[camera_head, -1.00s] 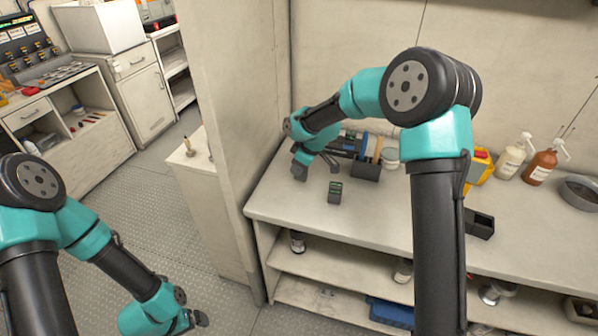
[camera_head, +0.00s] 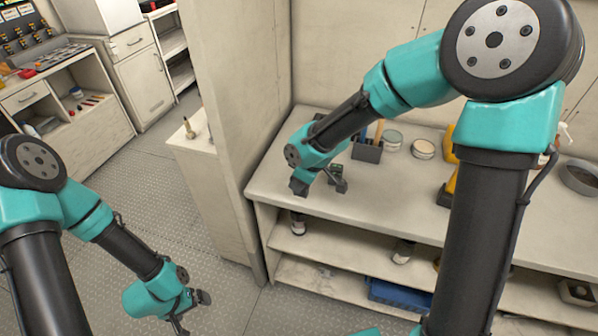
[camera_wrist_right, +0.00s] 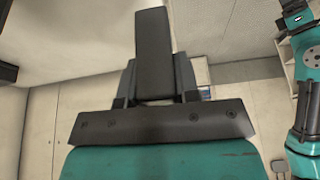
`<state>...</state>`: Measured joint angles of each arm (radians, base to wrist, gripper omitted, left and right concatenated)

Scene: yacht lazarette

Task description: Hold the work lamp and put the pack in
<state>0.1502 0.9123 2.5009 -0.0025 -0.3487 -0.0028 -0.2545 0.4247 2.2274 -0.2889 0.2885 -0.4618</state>
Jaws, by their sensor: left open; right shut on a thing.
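My right gripper (camera_head: 318,186) hangs over the left part of the bench. The right wrist view shows its fingers shut on a plain dark block (camera_wrist_right: 154,50); I cannot tell what it is. My left gripper (camera_head: 192,312) is open and empty above the floor at lower left.
The bench (camera_head: 390,198) has clear surface at its front. A dark holder with tools (camera_head: 367,152) and two round tubs (camera_head: 423,149) stand behind. A partition (camera_head: 232,95) rises at the bench's left end. A blue case (camera_head: 398,292) lies on the lower shelf.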

